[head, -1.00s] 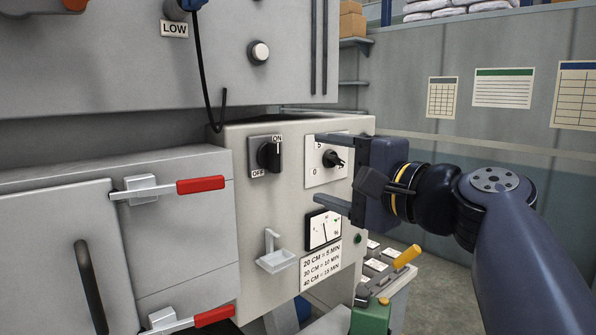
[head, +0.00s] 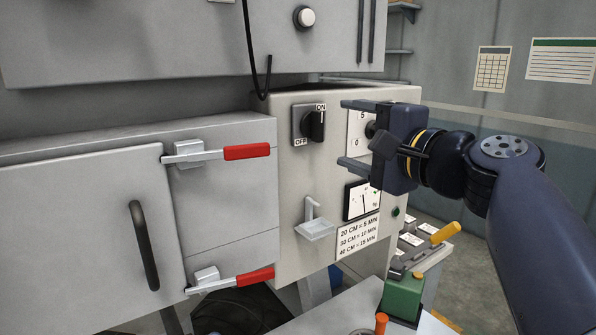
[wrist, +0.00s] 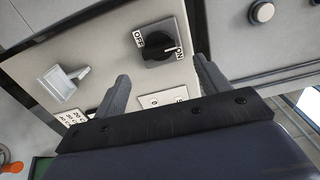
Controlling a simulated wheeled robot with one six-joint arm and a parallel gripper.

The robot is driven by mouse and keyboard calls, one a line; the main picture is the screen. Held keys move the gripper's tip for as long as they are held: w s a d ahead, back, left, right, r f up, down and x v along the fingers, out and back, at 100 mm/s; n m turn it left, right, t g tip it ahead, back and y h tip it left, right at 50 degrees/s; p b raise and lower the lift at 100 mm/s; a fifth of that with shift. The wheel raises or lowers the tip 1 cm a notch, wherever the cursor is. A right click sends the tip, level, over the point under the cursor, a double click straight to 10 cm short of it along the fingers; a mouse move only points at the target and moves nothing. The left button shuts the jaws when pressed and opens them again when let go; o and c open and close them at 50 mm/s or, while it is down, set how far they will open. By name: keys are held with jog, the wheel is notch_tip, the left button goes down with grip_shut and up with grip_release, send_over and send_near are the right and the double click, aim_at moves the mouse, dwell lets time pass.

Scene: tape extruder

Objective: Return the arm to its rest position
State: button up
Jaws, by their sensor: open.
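My gripper (head: 352,136) is open and empty in front of the control panel (head: 290,225) in the head view. Its two fingers point left, near the small dial (head: 370,129), which my gripper partly covers. The ON/OFF switch (head: 313,124) is just left of the fingers, with its black knob turned toward ON. In the wrist view the two fingertips (wrist: 162,82) are spread apart, with the ON/OFF switch (wrist: 160,46) beyond them. I cannot tell exactly how far the fingers are from the panel. My arm reaches in from the lower right.
A cabinet door with red-handled latches (head: 246,152) stands at the left. A gauge (head: 361,201) and a small tray holder (head: 315,229) are below my gripper. A green box (head: 402,297) and a yellow-handled lever (head: 445,233) stand lower right. Open space lies right of the panel.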

aim_at(323, 127)
jog(key=p+x, duration=0.1)
jog(key=x, duration=0.5)
jog(key=shift+a, duration=0.1)
